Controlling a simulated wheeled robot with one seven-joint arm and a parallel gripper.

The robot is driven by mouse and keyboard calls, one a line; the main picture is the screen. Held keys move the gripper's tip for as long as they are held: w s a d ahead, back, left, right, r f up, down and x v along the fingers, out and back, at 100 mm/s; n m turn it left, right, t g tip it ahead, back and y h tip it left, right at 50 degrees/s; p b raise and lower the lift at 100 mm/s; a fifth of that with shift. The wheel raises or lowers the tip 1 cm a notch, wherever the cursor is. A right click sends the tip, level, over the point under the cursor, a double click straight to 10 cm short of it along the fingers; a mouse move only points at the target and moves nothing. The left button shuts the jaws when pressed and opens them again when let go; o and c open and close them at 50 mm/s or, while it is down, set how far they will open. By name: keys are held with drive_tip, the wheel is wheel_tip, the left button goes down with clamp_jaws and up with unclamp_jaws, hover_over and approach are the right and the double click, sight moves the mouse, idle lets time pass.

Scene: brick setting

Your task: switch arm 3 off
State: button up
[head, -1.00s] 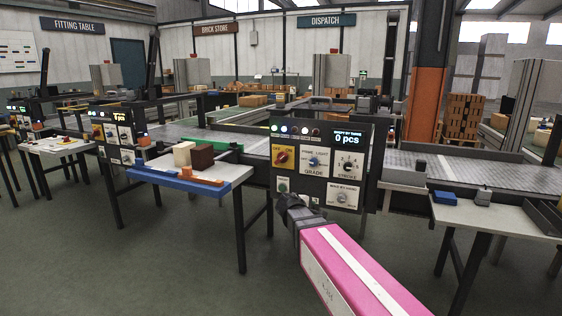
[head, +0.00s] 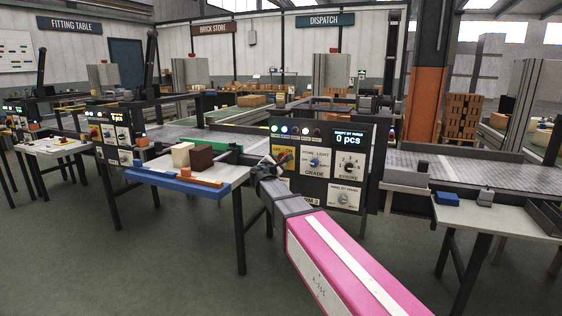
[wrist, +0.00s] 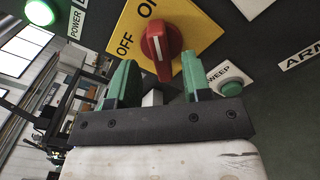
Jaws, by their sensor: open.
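The red rotary switch (wrist: 163,50) sits on a yellow plate (wrist: 195,28) with OFF and ON lettering in the wrist view. I cannot tell for sure which label its white mark points to. In the head view the yellow plate (head: 277,150) is on the dark control panel (head: 327,133), with the switch largely hidden by my gripper. My gripper (head: 276,163) is in front of that plate. In the wrist view its green fingers (wrist: 155,73) are apart and empty, just short of the switch and not seen touching it. An arm label is cut off at the right edge.
A green SWEEP button (wrist: 231,88) lies close to the right finger, and a lit green POWER lamp (wrist: 40,12) is at upper left. In the head view, a side table (head: 225,174) with cream and brown bricks stands left of my gripper. Other knobs are to the right.

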sight(281, 160)
drive_tip(key=shift+x, duration=1.65)
clamp_jaws()
